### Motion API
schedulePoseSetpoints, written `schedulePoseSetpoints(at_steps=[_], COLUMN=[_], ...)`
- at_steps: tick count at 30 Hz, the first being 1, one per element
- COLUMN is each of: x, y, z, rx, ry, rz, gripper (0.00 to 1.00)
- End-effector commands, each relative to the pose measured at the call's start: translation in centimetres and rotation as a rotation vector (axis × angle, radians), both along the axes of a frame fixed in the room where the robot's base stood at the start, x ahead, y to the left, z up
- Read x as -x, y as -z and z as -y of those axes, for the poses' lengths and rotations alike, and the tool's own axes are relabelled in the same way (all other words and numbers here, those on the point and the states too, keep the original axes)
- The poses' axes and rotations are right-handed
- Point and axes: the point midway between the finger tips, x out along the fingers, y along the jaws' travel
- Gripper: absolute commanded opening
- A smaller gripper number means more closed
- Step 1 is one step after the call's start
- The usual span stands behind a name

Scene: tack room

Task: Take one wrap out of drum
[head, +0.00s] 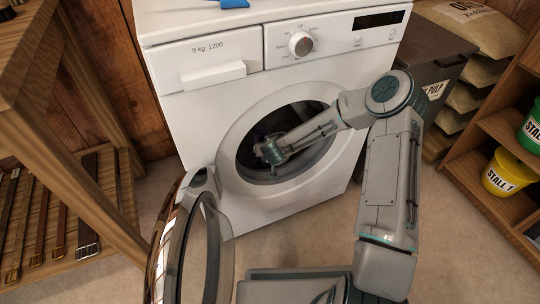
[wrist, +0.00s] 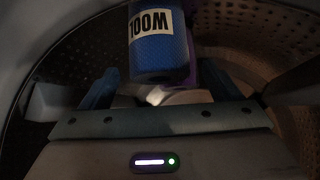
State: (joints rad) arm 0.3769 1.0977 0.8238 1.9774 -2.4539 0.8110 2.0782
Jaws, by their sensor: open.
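The washing machine (head: 215,115) stands with its round door (head: 214,245) swung open to the lower left. My arm reaches into the dark drum, and my gripper (head: 270,155) is at the opening. In the wrist view my gripper (wrist: 157,88) is inside the perforated drum (wrist: 265,30), open, with its blue fingers apart. A blue cylinder (wrist: 158,60) with a pale label reading WOOL upside down is ahead of it, near the middle. Pale things lie below, partly hidden.
A wooden rack with belts (head: 60,215) stands at the left. A shelf (head: 480,175) with a yellow bucket (head: 510,172) and a green one (head: 532,128) is at the right. A dark bin (head: 435,60) and sacks (head: 480,30) stand behind. The floor to the right is clear.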

Motion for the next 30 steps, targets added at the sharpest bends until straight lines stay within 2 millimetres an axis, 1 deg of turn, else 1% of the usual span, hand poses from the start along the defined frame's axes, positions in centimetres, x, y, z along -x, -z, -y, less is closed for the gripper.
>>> schedulePoseSetpoints(at_steps=[1,6,9,15,16,17,18,21,30], x=[-0.7,-2.3,-2.6,-2.7,-2.7,-2.7,-2.7,-2.7,-2.7], y=[1.0,2.3,2.5,2.5,2.5,2.5,2.5,2.5,2.3], z=[0.0,-0.1,-0.2,-0.1,-0.1,-0.1,-0.1,-0.1,-0.1], rx=[0.001,0.001,0.001,0.0,0.0,0.0,0.0,0.0,0.0], ry=[0.001,0.001,-0.001,0.0,0.0,0.0,0.0,0.0,0.0], rz=[0.001,0.0,0.0,-0.001,-0.001,-0.001,-0.001,-0.001,0.0], gripper=[0.84,0.84,0.84,0.84,0.79,0.7,0.59,0.34,0.34])
